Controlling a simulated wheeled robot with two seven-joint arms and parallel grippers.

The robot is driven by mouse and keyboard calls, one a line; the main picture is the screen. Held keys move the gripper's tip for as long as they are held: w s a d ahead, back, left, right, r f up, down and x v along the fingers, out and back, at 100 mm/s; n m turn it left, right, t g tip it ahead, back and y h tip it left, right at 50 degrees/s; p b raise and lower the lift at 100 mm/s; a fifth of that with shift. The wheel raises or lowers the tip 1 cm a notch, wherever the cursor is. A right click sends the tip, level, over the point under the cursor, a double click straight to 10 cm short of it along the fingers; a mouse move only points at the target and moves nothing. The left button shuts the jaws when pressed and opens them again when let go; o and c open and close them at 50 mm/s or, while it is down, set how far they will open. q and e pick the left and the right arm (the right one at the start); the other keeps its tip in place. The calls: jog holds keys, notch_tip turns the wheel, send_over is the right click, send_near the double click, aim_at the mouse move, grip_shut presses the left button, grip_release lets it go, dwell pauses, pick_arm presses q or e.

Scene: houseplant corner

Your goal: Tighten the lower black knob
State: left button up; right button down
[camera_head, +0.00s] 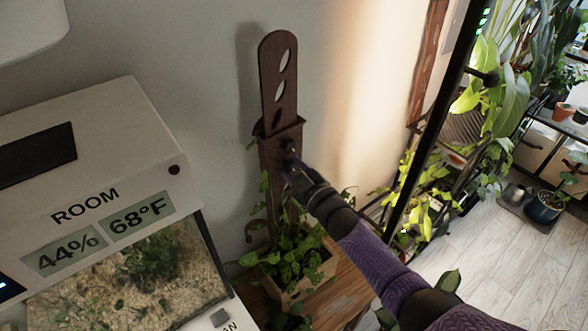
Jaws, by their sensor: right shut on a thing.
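A dark brown upright board (279,85) with leaf-shaped cut-outs stands against the wall, its lower part in a wider sleeve (272,150). A black knob (288,145) shows on the sleeve's front, just above my gripper. My right gripper (289,169) reaches in from the lower right and is shut at the sleeve's front, below that knob. The lower black knob is hidden between its fingers, so I cannot see its turn. My left gripper is not in view.
A planter (300,283) with leafy plants stands below the board on a wooden surface (341,291). A white terrarium box (110,145) with a ROOM display fills the left. A black-framed mirror or opening (431,120) and more plants stand right.

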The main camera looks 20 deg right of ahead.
jog(key=shift+c, duration=1.5)
grip_release()
jog(key=shift+s+d+p, duration=0.15)
jog(key=shift+s+p, duration=0.15)
jog(key=p+v, duration=0.3)
jog(key=v, duration=0.6)
jog(key=shift+s, duration=0.15)
jog(key=shift+f, duration=0.1)
